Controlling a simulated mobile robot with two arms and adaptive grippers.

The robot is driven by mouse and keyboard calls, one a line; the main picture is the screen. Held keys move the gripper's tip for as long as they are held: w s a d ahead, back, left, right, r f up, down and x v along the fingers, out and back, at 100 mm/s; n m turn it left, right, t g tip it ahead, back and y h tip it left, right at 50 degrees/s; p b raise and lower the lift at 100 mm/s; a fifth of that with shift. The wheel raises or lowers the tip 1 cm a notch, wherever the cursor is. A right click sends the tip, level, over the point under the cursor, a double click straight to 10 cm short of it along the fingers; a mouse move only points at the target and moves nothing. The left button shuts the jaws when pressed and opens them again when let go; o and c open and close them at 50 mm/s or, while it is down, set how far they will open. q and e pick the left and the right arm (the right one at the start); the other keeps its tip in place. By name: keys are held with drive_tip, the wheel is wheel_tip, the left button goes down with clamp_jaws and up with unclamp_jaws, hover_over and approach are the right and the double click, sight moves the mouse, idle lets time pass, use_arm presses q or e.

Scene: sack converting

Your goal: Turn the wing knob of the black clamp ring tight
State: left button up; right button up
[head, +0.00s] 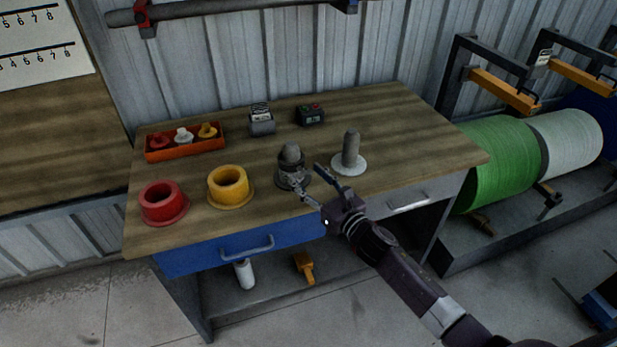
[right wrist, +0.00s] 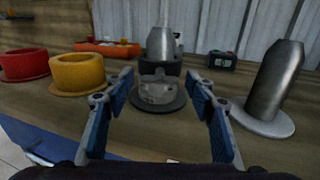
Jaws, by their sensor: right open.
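The black clamp ring (head: 292,181) sits on a dark round base on the workbench, around a grey metal post (head: 291,153). In the right wrist view the ring (right wrist: 160,103) is straight ahead, and a grey wing knob (right wrist: 157,86) shows on its near side. My right gripper (head: 309,181) is open, just in front of the ring and to its right. In the right wrist view its blue-padded fingers (right wrist: 160,108) stand left and right of the knob, apart from it. My left gripper is not in view.
A red ring (head: 163,203) and a yellow ring (head: 229,187) stand left on the bench. A second post on a white base (head: 349,167) is close to the right. An orange tray (head: 184,142) and small devices (head: 310,115) lie behind.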

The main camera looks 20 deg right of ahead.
drive_tip(key=c, duration=1.2)
drive_tip(key=shift+m, duration=0.3)
